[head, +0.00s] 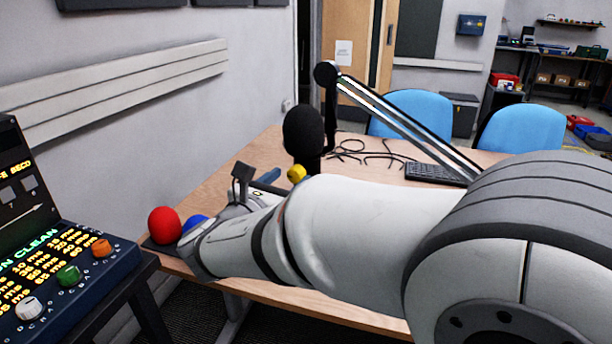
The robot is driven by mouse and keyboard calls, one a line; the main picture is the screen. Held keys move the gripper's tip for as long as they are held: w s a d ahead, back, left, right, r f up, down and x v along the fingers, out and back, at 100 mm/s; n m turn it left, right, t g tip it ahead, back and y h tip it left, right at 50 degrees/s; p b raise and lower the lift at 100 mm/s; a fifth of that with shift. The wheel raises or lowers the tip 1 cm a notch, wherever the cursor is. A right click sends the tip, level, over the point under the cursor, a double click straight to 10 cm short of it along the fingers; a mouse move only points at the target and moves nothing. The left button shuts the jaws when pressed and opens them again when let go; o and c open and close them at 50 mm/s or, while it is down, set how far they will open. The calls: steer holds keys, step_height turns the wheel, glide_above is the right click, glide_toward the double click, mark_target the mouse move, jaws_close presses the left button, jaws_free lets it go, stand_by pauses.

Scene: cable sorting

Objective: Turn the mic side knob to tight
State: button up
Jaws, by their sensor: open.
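The mic (303,130) has a black foam head and stands upright over the desk, in front of a boom arm (400,120). A yellow knob (296,173) shows at the lower left side of the mic, just above my white forearm, which hides what lies below it. My gripper (250,183) is partly seen beyond my wrist, left of the yellow knob and apart from it in the picture. It is open, and I see nothing held in it. Its fingertips are not clear, and the knob's turn position cannot be told.
A control panel (65,270) stands at left. Black cables (362,153) and a keyboard (433,173) lie on the desk (350,311), with blue chairs (412,110) behind.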

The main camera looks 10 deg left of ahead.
steer(key=shift+w+d, duration=0.15)
steer(key=shift+w, duration=0.35)
steer(key=shift+c, duration=0.2)
steer(key=c, duration=0.9)
